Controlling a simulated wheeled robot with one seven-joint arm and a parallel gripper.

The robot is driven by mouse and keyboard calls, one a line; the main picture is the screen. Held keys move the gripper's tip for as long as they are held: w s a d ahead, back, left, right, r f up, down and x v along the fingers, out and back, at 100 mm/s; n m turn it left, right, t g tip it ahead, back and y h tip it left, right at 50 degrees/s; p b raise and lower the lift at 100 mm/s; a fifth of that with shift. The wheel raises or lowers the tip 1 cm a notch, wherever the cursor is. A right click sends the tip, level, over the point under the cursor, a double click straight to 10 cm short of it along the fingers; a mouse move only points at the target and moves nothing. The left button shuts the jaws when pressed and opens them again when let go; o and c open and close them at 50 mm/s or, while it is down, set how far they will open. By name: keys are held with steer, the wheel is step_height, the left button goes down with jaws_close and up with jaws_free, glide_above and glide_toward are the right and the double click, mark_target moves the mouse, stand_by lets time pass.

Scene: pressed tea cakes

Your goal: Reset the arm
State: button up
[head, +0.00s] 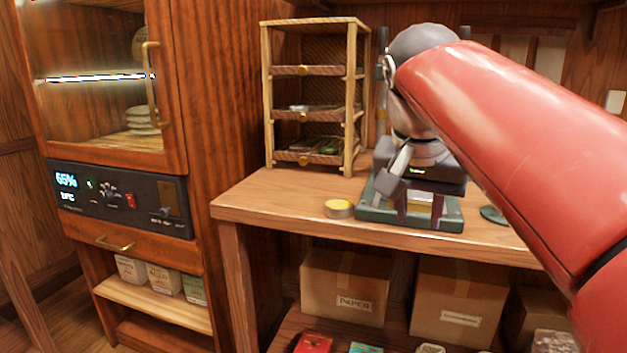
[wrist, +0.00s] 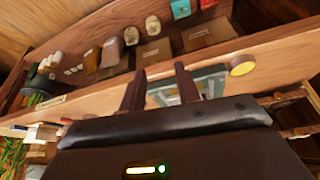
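My gripper (head: 420,212) points down over a green-based device (head: 372,212) on the wooden bench, beneath my red arm. In the wrist view my gripper (wrist: 159,70) has its two dark fingers apart, with nothing held between them. The device's pale green frame (wrist: 213,73) shows beyond the fingers. I cannot tell whether the fingertips touch it, and my gripper and arm hide part of it in the head view.
A yellow-topped round tin (head: 339,209) sits on the bench left of the device. A wooden rack (head: 267,100) with several trays stands behind it. A humidity cabinet (head: 195,120) is at left. Cardboard boxes (head: 345,288) sit below the bench (head: 270,200), whose front left is clear.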

steer(key=s+f+n, duration=0.1)
steer(key=s+f, duration=0.3)
steer(key=f, duration=0.3)
steer(key=s+f+n+t+y, duration=0.1)
steer(key=s+f+n, duration=0.1)
steer(key=s+f, duration=0.3)
steer(key=s+f+n+y, duration=0.1)
steer(key=s+f, duration=0.4)
steer(key=f, duration=0.6)
steer(key=shift+d+f+n+t, duration=0.2)
steer(key=shift+d+n+t, duration=0.15)
steer(key=shift+n, duration=0.35)
